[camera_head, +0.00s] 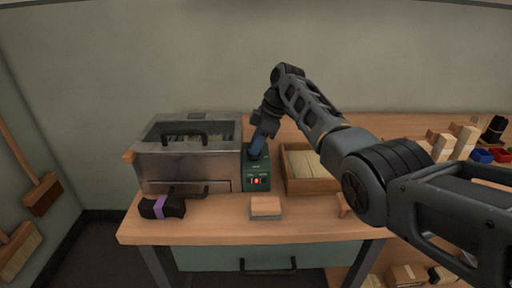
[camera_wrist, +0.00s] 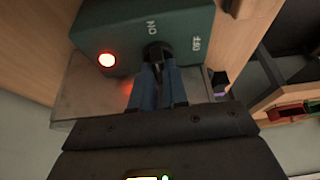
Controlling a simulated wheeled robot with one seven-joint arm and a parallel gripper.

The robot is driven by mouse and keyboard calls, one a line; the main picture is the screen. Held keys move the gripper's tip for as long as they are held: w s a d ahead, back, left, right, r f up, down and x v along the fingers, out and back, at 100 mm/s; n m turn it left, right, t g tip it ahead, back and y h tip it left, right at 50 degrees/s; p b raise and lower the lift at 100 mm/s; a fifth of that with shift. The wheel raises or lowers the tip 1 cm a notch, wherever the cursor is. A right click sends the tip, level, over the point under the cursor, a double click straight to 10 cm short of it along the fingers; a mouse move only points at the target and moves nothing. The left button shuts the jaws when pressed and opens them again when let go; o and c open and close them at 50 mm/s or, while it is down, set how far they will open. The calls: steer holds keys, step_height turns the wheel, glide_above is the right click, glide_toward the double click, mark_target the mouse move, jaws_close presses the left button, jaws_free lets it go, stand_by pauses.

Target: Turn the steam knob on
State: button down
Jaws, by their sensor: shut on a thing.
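The green control box (camera_head: 258,184) stands at the right end of the metal steam chest (camera_head: 185,165) on the workbench. In the wrist view the box (camera_wrist: 185,18) carries a black knob (camera_wrist: 155,50) between the ON and OFF marks, and a lit red lamp (camera_wrist: 106,60) beside it. My gripper (camera_wrist: 158,72) has its blue fingers shut on the knob, which is partly hidden between them. The knob looks nearer the ON mark; its exact angle is hard to tell. In the head view my gripper (camera_head: 256,148) reaches down to the top of the box.
A wooden tray (camera_head: 310,182) stands right of the box, close to my arm. A wooden block brush (camera_head: 265,208) lies in front, and a black bundle with a purple band (camera_head: 162,207) lies at front left. Blocks and small coloured bins (camera_head: 482,155) stand at far right.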

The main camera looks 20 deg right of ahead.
stand_by(0.3)
steer(key=c, duration=1.1)
jaws_free()
steer(key=shift+c, duration=0.2)
steer(key=w+v, duration=0.1)
steer(key=v, duration=0.6)
steer(key=shift+s+r, duration=0.45)
steer(key=shift+s, duration=0.05)
steer(key=shift+d, duration=0.1)
